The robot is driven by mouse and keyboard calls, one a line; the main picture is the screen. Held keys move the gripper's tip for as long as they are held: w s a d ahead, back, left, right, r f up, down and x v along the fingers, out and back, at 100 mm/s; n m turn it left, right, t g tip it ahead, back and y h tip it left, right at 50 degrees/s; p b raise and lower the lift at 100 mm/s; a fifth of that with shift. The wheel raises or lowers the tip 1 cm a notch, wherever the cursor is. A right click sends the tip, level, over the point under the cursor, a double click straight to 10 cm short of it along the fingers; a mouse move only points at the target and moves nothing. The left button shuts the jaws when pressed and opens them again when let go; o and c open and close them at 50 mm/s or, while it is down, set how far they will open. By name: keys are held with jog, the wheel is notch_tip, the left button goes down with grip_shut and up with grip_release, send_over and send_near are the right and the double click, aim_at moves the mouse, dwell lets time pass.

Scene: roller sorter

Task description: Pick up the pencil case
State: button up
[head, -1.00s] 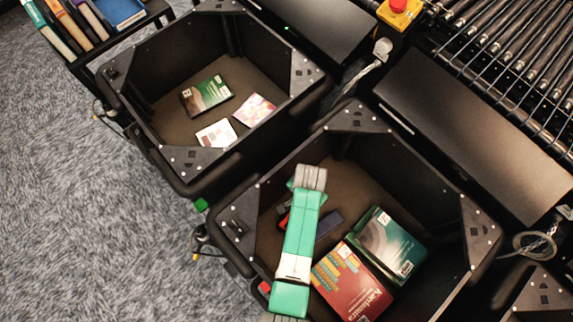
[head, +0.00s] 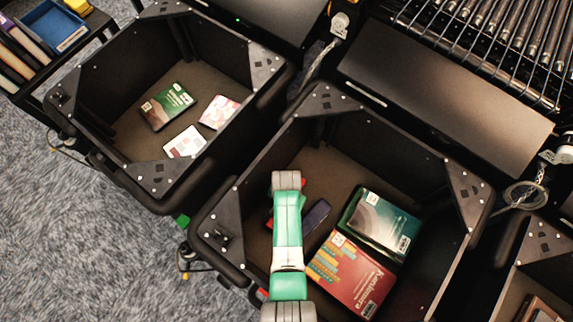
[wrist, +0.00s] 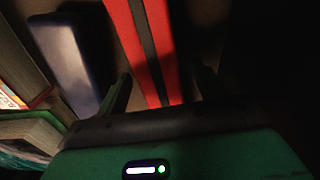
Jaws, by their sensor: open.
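A long red item with a dark lengthwise stripe (wrist: 143,45), which looks like the pencil case, lies on the bin floor. In the wrist view it runs between the two fingers of my gripper (wrist: 163,90), which is open with a gap on each side. In the head view my arm hides most of it, and only a bit of red (head: 270,223) shows. A dark blue oblong case (wrist: 68,58) lies to its left in the wrist view, outside the fingers. It also shows in the head view (head: 316,216), right of my arm. My gripper's fingertips are hidden there.
The near black bin (head: 232,195) has high walls around my arm. A red book (head: 350,276) and a teal book (head: 383,224) lie on its right side. Another bin (head: 120,172) at upper left holds several flat items. A roller conveyor (head: 470,45) runs along the top right.

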jog(key=c, duration=1.1)
notch_tip(320, 180, up, 10)
jog(key=p, duration=0.4)
jog(key=shift+r, duration=0.1)
jog(key=shift+c, duration=0.2)
